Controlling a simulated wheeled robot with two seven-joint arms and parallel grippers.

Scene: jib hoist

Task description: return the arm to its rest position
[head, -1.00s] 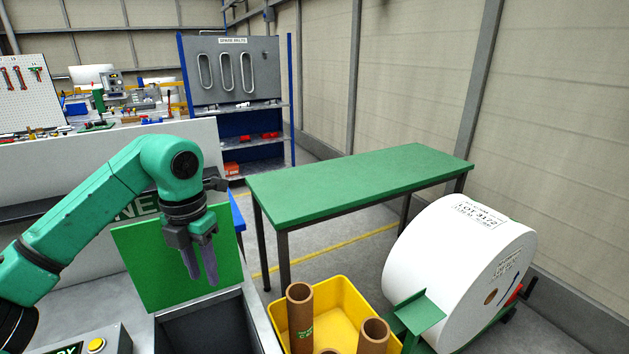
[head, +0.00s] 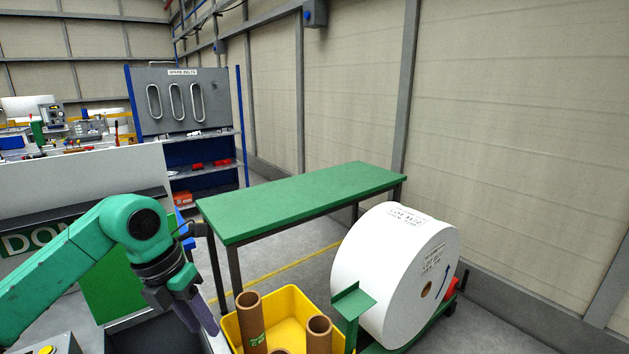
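My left arm comes in from the left in the head view, bent at the elbow. Its gripper (head: 199,318) points down, in front of the green panel and just left of the yellow bin. The fingers are seen close together from the side, and I cannot tell whether they are open or shut. Nothing shows hanging from them. My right gripper is not in view.
A yellow bin (head: 294,300) holds brown cardboard tubes (head: 250,322). A large white roll (head: 392,275) rests on a green cradle (head: 353,305) to the right. A bare green table (head: 300,200) stands behind, with a blue belt rack (head: 190,150) farther back.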

